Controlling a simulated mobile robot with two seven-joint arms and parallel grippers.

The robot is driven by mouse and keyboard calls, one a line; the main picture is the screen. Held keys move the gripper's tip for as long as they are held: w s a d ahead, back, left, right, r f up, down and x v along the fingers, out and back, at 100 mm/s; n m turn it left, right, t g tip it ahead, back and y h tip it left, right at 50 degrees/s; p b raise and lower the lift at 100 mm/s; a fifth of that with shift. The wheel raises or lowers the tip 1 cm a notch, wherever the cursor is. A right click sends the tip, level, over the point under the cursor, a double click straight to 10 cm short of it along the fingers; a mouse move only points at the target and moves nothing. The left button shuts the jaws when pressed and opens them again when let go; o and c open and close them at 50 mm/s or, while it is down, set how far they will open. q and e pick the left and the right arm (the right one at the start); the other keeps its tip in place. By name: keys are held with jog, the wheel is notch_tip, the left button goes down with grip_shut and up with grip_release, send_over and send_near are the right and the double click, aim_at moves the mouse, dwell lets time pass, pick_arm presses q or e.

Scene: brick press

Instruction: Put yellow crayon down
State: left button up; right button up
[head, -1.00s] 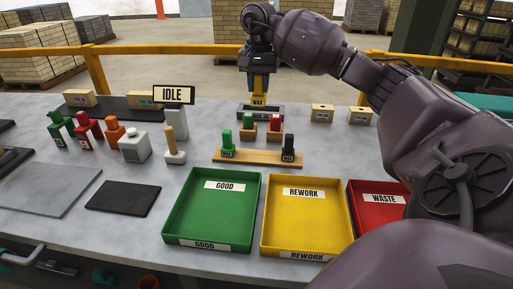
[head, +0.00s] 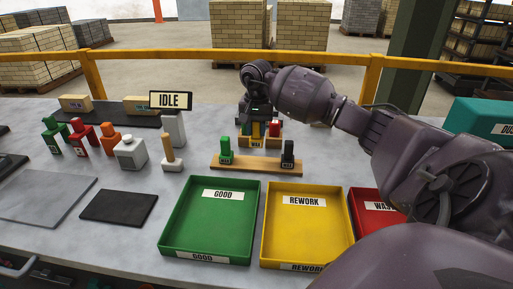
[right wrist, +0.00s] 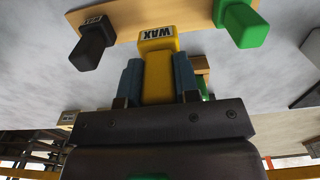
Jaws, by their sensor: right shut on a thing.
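The yellow crayon (right wrist: 158,62), labelled WAX, is between the two blue fingers of my right gripper (right wrist: 158,85) in the right wrist view. In the head view my right gripper (head: 257,120) points down behind the wooden board (head: 256,163), and the yellow crayon (head: 257,131) shows only partly below it. The board carries a green crayon (head: 226,150) at its left and a black crayon (head: 288,153) at its right, with bare wood between them. I cannot tell whether the yellow crayon touches anything beneath it. My left gripper is out of view.
Green GOOD (head: 164,230), yellow REWORK (head: 305,267) and red WASTE (head: 373,207) trays stand in front. Several coloured stamps, an IDLE sign (head: 171,100) and a dark pad (head: 119,206) are to the left. A red piece (head: 274,128) is close beside the gripper.

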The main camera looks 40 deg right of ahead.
aim_at(256, 145)
jog(key=shift+f, duration=3.45)
jog(key=shift+f, duration=0.1)
jog(key=o, duration=0.5)
jog(key=shift+f, duration=0.1)
jog(key=o, duration=0.5)
jog(key=shift+r, duration=0.55)
notch_tip(256, 145, up, 11)
jog(key=shift+r, duration=0.15)
